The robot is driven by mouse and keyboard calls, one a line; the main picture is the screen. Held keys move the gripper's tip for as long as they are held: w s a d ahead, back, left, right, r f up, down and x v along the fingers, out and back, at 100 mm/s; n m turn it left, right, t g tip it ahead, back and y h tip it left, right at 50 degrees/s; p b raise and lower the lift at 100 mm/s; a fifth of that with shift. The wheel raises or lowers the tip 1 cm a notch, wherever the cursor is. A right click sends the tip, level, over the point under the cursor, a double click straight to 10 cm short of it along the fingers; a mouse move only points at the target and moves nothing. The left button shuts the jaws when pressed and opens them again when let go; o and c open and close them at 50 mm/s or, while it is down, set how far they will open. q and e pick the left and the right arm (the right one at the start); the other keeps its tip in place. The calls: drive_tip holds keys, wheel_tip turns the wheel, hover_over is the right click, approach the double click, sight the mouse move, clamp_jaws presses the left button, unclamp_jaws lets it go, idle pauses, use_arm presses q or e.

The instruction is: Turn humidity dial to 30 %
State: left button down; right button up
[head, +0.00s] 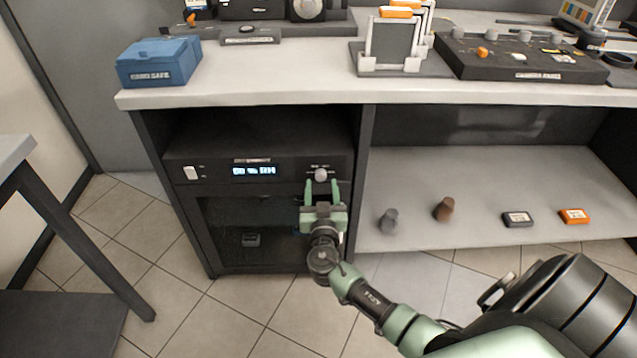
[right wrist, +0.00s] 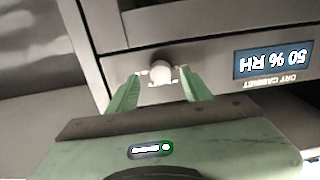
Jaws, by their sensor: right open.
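The dry cabinet (head: 180,160) stands under the counter at the left. Its pale humidity dial (head: 320,174) is at the right of the front panel. It also shows in the right wrist view (right wrist: 162,74). The lit display (head: 254,171) reads 50 % RH, upside down, in the right wrist view (right wrist: 274,60). My right gripper (head: 321,186) is open, its green fingers pointing at the dial. In the right wrist view its fingertips (right wrist: 162,82) lie on either side of the dial; contact cannot be told. My left gripper is not in view.
The cabinet's glass door (head: 245,213) is below. A shelf (head: 480,180) at the right holds several small items. A blue box (head: 158,62) stands on the counter (head: 280,65).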

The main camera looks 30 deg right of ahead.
drive_tip(key=shift+x, duration=1.15)
drive_tip(key=shift+c, duration=0.3)
clamp_jaws()
drive_tip(key=shift+f, duration=0.1)
